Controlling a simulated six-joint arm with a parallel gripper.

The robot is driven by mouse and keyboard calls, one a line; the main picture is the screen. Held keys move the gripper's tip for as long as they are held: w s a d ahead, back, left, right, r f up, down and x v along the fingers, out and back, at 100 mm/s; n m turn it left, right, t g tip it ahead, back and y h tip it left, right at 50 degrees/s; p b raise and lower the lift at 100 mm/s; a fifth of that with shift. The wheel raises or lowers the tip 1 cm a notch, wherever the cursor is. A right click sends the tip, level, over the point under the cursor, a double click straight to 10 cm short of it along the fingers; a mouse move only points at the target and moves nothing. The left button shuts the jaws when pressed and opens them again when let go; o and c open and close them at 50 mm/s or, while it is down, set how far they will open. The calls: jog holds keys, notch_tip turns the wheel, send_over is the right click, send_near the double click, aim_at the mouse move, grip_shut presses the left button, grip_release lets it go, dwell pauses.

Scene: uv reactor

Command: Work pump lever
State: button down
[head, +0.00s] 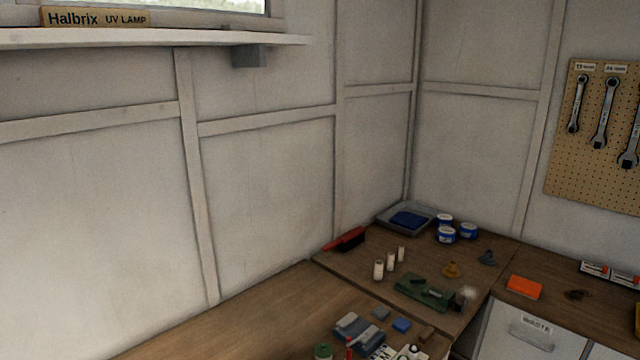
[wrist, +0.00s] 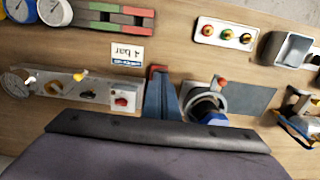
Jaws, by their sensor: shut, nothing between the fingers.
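My gripper (wrist: 158,72) shows in the wrist view. Its two blue-grey fingers are shut together in the middle of the picture, with nothing between them, above the wooden bench. A small red patch shows at their tips; I cannot tell whether it belongs to the fingers or to something behind. Just right of them is a round dark-and-grey device (wrist: 205,104) with blue at its lower edge. A short red-knobbed lever (wrist: 220,82) stands by it, apart from the fingers in the picture. I cannot tell for sure that this is the pump lever. My gripper does not show in the head view.
In the wrist view, a grey valve panel (wrist: 75,88) with a gauge lies left, below a "4 bar" card (wrist: 127,55). A white lamp panel (wrist: 225,33) and grey bin (wrist: 287,48) are upper right. In the head view, white bottles (head: 379,270) and a green board (head: 424,293) occupy the bench corner.

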jog(key=shift+f+b, duration=0.8)
jog(key=shift+f, duration=0.8)
jog(key=shift+r, duration=0.15)
jog(key=shift+r+p, duration=2.05)
jog(key=shift+r, duration=0.05)
